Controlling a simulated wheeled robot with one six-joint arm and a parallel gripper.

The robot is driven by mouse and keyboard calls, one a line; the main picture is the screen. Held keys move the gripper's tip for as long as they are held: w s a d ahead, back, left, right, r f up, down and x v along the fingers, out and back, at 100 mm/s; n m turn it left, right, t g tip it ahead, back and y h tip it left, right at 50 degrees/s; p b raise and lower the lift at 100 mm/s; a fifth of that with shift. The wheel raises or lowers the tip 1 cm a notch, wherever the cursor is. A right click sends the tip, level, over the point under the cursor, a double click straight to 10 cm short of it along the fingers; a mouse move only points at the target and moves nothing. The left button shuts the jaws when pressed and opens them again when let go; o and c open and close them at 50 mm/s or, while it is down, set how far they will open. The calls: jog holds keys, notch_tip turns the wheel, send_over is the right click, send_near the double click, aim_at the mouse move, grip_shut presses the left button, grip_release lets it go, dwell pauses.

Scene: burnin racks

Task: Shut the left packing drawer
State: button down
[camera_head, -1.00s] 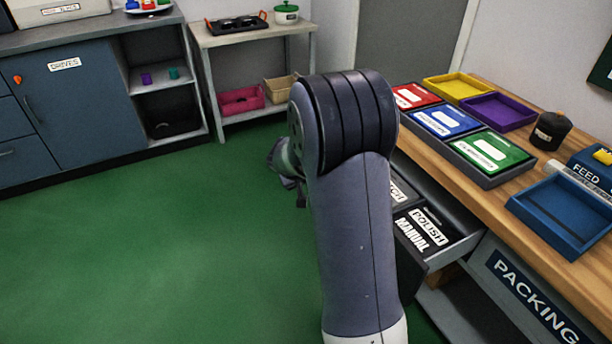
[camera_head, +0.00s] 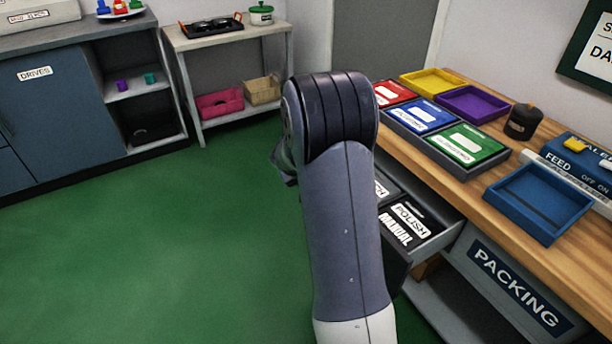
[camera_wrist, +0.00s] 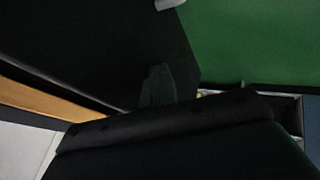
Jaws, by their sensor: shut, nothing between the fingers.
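The packing drawer (camera_head: 441,239) stands open under the wooden bench, pulled out toward the floor space. Items labelled POLISH (camera_head: 411,219) and MANUAL (camera_head: 396,229) lie in it. My arm covers its left part, so I cannot see its whole front. In the head view my gripper is mostly hidden behind my arm; only a dark bit shows at the arm's left. In the wrist view my gripper (camera_wrist: 158,86) is dark, shut and empty, in front of a large dark surface. I cannot tell whether it touches that surface.
The bench (camera_head: 455,189) holds red, blue and green boxes, yellow and purple trays, a dark pot (camera_head: 523,121) and a blue tray (camera_head: 538,203). A PACKING panel (camera_head: 517,290) is below. Green floor (camera_head: 150,250) is clear at left. Cabinets and a shelf stand behind.

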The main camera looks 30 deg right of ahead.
jog(key=d+p, duration=0.1)
jog(key=d, duration=0.4)
jog(key=d+p, duration=0.2)
jog(key=d, duration=0.3)
jog(key=d+p, duration=0.1)
jog(key=d, duration=0.4)
jog(key=shift+w+d+r+p, duration=0.15)
jog(key=shift+w+d+p, duration=0.1)
jog(key=shift+d+p, duration=0.05)
jog(key=shift+d, duration=0.55)
